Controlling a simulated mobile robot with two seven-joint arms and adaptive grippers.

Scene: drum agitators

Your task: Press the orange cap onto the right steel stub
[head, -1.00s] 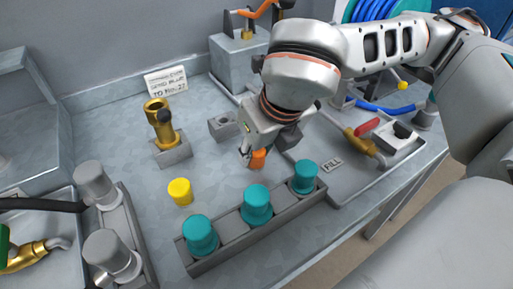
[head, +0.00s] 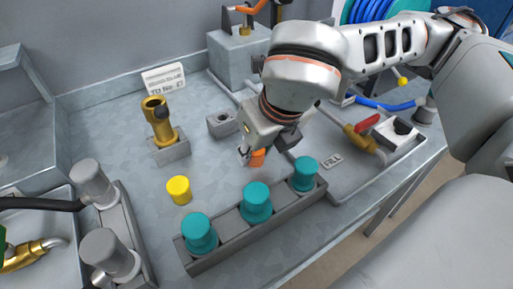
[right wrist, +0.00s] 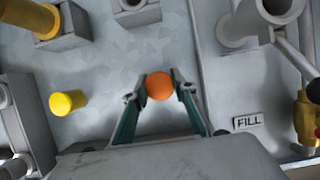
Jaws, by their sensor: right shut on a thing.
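My right gripper (right wrist: 160,86) is shut on the orange cap (right wrist: 160,85), which sits between its fingertips. In the head view the cap (head: 258,158) is partly hidden by the gripper, low over the grey bench; I cannot tell whether it touches the bench. A grey steel stub (right wrist: 240,28) stands at the upper right in the right wrist view, apart from the cap. In the head view my right arm largely hides that spot. I cannot tell for sure that it is the right steel stub. My left gripper is not in view.
A yellow cap (head: 179,190) stands left of the gripper. A rack (head: 228,231) with teal caps lies in front. A brass fitting (head: 158,122) stands behind, grey cylinders (head: 92,183) at left. A FILL label (right wrist: 248,121) and a red-handled valve (head: 364,130) are at right.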

